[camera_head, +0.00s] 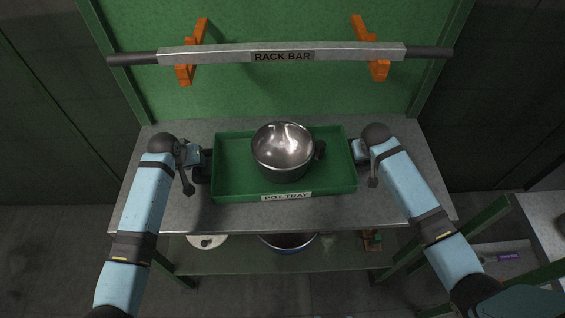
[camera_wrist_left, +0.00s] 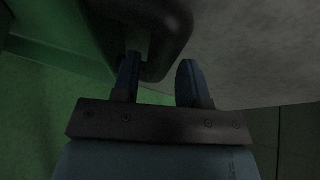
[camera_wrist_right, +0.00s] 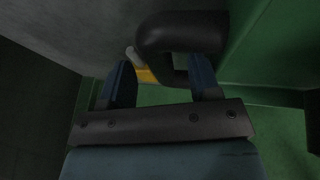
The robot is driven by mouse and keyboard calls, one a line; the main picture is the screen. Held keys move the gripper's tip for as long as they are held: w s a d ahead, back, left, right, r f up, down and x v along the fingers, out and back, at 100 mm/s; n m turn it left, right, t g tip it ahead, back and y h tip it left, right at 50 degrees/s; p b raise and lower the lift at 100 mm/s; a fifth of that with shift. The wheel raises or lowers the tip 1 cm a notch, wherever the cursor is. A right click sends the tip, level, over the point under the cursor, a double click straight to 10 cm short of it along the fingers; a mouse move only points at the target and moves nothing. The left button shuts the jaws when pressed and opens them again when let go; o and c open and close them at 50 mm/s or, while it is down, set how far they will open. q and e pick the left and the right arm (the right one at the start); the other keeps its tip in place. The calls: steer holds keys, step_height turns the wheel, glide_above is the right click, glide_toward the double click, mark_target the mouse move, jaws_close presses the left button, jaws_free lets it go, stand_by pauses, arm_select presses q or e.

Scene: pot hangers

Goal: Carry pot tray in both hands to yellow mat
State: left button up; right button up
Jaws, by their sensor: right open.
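The green pot tray (camera_head: 232,188), labelled POT TRAY, lies level on the grey counter. A shiny steel pot (camera_head: 283,150) with a dark side handle stands in it. My left gripper (camera_head: 203,163) is at the tray's left end. My right gripper (camera_head: 356,151) is at the tray's right end. In the right wrist view its open fingers (camera_wrist_right: 163,82) straddle the black right handle (camera_wrist_right: 180,33), with a gap at the outer finger. No yellow mat shows clearly.
A rack bar (camera_head: 225,55) on orange brackets (camera_head: 378,68) spans the green back panel above the counter (camera_head: 190,210). A lower shelf (camera_head: 225,262) holds a blue-rimmed pot (camera_head: 288,241) and a white lid-like item (camera_head: 206,241). Another surface (camera_head: 545,212) stands at far right.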

arm_select(q)
steer(key=shift+x, duration=0.9)
arm_select(e)
steer(key=shift+x, duration=0.95)
arm_select(q)
steer(key=c, duration=0.6)
arm_select(e)
steer(key=c, duration=0.6)
arm_select(q)
jaws_close()
arm_select(e)
jaws_close()
arm_select(q)
steer(key=shift+r, duration=0.1)
arm_select(e)
steer(key=shift+r, duration=0.1)
